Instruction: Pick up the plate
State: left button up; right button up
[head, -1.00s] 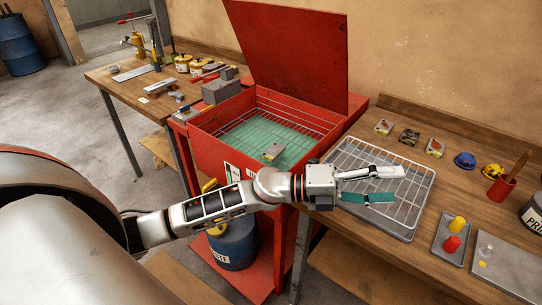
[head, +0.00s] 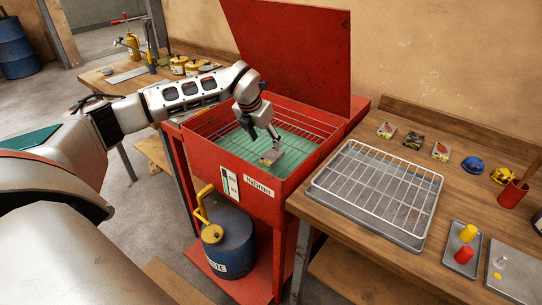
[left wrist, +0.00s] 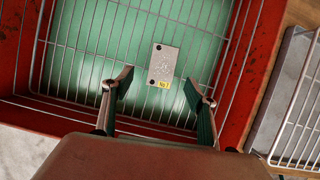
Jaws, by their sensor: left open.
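The plate (head: 271,157) is a small grey metal piece with two dark holes and a yellow tag. It lies on the wire rack in the red open-lidded basin. In the left wrist view the plate (left wrist: 163,65) lies just beyond my fingertips, between their lines. My left gripper (head: 264,145) is open and points down into the basin, above the plate. In the left wrist view its two green-padded fingers (left wrist: 164,90) stand apart with nothing between them. In the head view the fingers partly cover the plate. My right gripper is not in view.
The red basin (head: 232,178) has raised walls and a lid (head: 290,50) standing open behind it. A wire rack on a tray (head: 380,195) sits empty on the right bench. A blue drum (head: 232,245) stands below the basin.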

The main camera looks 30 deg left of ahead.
aim_at(271, 155)
pick_arm(q)
jog(key=x, duration=0.7)
jog(key=shift+d+f, duration=0.2)
jog(key=shift+d, duration=0.05)
jog(key=shift+f, duration=0.25)
dwell(0.5)
jog(key=shift+s, duration=0.1)
grip_shut()
